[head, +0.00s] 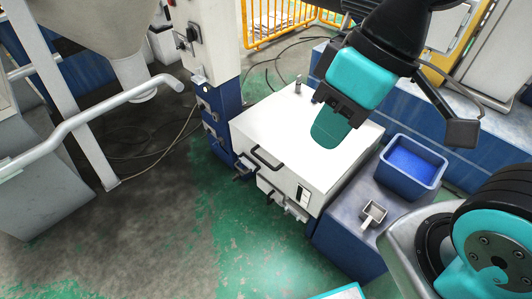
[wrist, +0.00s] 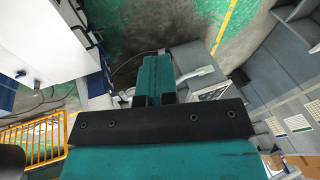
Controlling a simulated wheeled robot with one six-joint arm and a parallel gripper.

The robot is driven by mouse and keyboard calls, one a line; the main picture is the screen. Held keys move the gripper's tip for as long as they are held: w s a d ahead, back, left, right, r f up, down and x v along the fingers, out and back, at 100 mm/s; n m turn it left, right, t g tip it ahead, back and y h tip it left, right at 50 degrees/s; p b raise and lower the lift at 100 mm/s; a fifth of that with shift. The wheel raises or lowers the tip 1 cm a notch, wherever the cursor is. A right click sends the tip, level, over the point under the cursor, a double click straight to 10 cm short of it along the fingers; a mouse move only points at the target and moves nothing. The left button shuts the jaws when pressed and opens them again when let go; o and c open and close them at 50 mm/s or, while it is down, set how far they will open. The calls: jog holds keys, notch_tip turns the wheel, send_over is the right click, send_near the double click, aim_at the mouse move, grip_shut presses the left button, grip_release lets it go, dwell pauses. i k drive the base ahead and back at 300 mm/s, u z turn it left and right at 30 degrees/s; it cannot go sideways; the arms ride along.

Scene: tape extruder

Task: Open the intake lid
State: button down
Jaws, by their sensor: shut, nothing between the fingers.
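The intake lid (head: 280,125) looks to be the flat white top of the boxy machine in the middle of the head view, and it lies flat. A dark bar handle (head: 266,159) sits at its front left edge. My gripper (head: 325,140) hangs above the right part of the white top, with teal fingers closed together and empty. Its fingers hide part of the lid, and I cannot tell the exact gap to it. In the wrist view the closed teal fingers (wrist: 155,75) point away over the floor, with a white panel to their left.
A blue bin (head: 411,165) and a small metal scoop (head: 373,213) stand on the grey surface right of the machine. A white and blue column (head: 212,45) rises behind left. A grey tubular rail (head: 95,115) crosses the left.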

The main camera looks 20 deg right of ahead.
aim_at(277, 125)
jog(key=u, duration=0.05)
jog(key=k, duration=0.5)
jog(key=u, duration=0.65)
jog(key=i, duration=0.95)
jog(key=z, duration=0.4)
